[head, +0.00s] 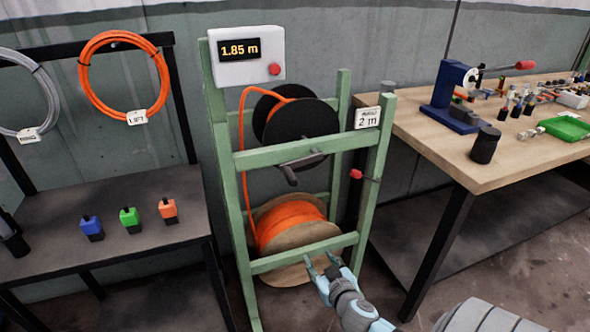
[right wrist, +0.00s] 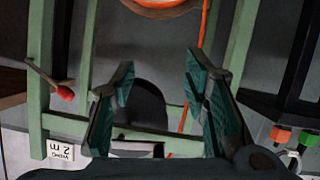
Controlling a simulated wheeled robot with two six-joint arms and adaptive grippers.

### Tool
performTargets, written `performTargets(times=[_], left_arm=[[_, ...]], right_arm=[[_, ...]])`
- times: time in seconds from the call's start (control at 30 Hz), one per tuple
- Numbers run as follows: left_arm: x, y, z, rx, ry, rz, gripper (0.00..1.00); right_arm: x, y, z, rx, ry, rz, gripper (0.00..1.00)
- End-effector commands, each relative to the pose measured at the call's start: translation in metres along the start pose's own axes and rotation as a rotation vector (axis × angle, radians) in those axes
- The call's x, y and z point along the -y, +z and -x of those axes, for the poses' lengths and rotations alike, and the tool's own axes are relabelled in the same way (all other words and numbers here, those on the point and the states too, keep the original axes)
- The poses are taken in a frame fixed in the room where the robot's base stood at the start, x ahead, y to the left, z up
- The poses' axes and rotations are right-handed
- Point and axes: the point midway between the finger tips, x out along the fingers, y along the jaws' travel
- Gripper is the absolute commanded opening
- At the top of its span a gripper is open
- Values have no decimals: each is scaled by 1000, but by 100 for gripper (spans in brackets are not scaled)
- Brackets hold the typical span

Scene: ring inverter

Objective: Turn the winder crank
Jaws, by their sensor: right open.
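The green winder frame (head: 290,152) stands in the middle of the head view. The display (head: 239,49) reads 1.85 m. My right gripper (head: 322,265) is open and empty, in front of the lower crossbar and below the crank. In the right wrist view, the open fingers (right wrist: 158,85) face the frame, seen upside down, with nothing between them. My left gripper is out of view.
A wooden supply drum (head: 325,250) with orange cable sits low in the frame. A red-knobbed lever (head: 356,174) sticks out at the right post, below a 2 m sign (head: 367,118). A workbench (head: 450,148) stands right, a dark shelf (head: 60,192) left.

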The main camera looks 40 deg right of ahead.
Motion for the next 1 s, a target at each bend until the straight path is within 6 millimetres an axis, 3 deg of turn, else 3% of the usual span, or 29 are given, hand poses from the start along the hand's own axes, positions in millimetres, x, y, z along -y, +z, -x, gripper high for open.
performTargets(times=[0.03, 0.1, 0.2, 0.27, 0.37, 0.6, 0.8, 1.0], left_arm=[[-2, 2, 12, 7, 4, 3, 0], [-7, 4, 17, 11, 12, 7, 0], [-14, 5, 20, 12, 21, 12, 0], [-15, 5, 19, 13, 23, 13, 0], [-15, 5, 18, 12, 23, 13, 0], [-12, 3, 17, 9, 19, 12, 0], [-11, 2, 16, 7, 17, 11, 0], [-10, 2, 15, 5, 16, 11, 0]], right_arm=[[-2, -63, 15, -116, -4, -46, 41], [-3, -124, 36, -249, -14, -117, 41], [-3, -170, 57, -356, -31, -180, 41], [-3, -180, 58, -380, -35, -195, 41], [-3, -186, 44, -384, -35, -201, 41], [-3, -210, -17, -382, -35, -201, 41], [-2, -224, -57, -379, -36, -200, 41], [-2, -231, -72, -379, -38, -200, 41]])
